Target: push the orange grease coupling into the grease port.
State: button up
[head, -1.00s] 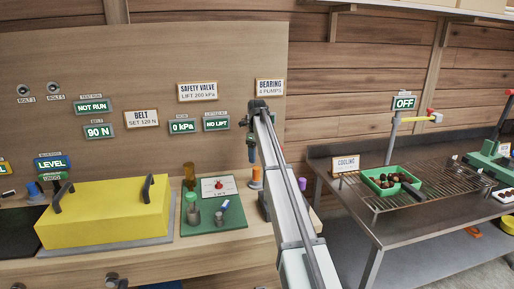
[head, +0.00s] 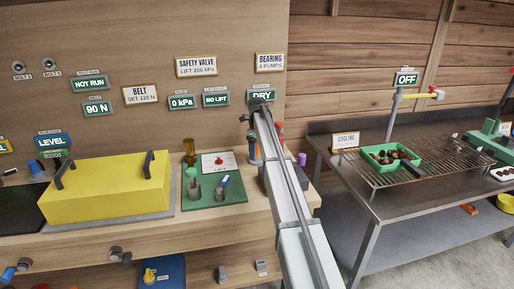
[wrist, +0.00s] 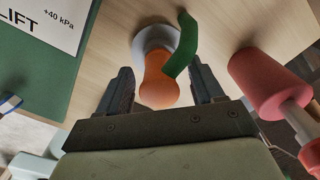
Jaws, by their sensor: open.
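The orange grease coupling (wrist: 158,88) stands between the two fingers of my gripper (wrist: 162,90) in the wrist view. The fingers are open, one on each side of it, with a gap visible on both sides. A round grey piece (wrist: 150,36) lies around or behind its far end on the wood; I cannot tell whether this is the grease port. A curved green strip (wrist: 182,40) partly covers the coupling's side. In the head view, my gripper (head: 254,152) is low at the bench below the bearing sign (head: 270,62), and my arm hides much there.
A red cylinder (wrist: 262,82) stands close on the right in the wrist view. The green board (head: 228,197) with small parts is left of my gripper. A purple cylinder (head: 301,159) is to the right. The readout (head: 262,96) shows DRY.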

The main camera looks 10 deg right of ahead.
grip_shut()
dwell(0.9)
jog(key=shift+r, duration=0.6)
dwell(0.6)
jog(key=c, duration=0.7)
grip_release()
grip_shut()
jog(key=shift+r, duration=0.1)
jog(key=shift+r, duration=1.75)
